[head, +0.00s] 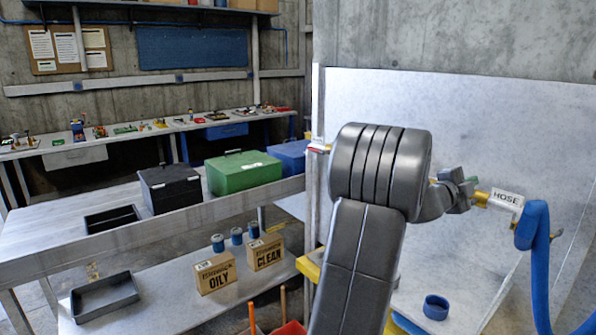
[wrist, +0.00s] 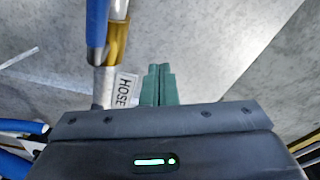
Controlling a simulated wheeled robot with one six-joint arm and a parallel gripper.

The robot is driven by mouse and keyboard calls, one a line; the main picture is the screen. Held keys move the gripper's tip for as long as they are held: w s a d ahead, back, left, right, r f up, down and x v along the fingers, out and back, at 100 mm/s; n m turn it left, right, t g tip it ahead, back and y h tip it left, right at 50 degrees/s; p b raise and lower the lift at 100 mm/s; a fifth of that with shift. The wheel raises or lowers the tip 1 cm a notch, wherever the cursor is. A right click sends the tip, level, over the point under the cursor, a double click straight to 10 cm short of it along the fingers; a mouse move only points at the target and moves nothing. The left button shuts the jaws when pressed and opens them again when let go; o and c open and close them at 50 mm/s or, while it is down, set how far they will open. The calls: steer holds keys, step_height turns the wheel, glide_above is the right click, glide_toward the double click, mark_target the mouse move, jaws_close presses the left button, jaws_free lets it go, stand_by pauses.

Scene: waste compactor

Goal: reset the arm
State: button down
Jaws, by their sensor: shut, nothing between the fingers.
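My arm rises through the right half of the head view, and its large grey joint hides part of the pale panel behind it. My gripper (wrist: 159,72) shows in the wrist view as two greenish fingers pressed together, with nothing between them. In the head view my gripper is small and partly hidden beside the wrist, near the brass hose fitting (head: 481,198). The label reading HOSE (head: 508,198) and the blue hose (head: 537,255) are just right of it. In the wrist view the label (wrist: 125,89) and blue hose (wrist: 97,25) lie left of the fingers, apart from them.
A pale panel (head: 490,120) stands close behind my arm. A blue ring-shaped cup (head: 436,308) sits low on the right. On the left, a bench holds a black box (head: 169,188), a green box (head: 243,173) and a blue box (head: 290,155). Cardboard boxes marked OILY (head: 216,273) and CLEAN (head: 265,252) stand below.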

steer(key=shift+s+d+f+m+b, duration=0.1)
steer(key=shift+s+d+m+b, duration=0.3)
steer(key=shift+m, duration=0.45)
steer(key=shift+s+d+m+b, duration=0.2)
steer(key=shift+s+m+b, duration=0.25)
steer(key=shift+m, duration=0.4)
steer(key=shift+w, duration=0.1)
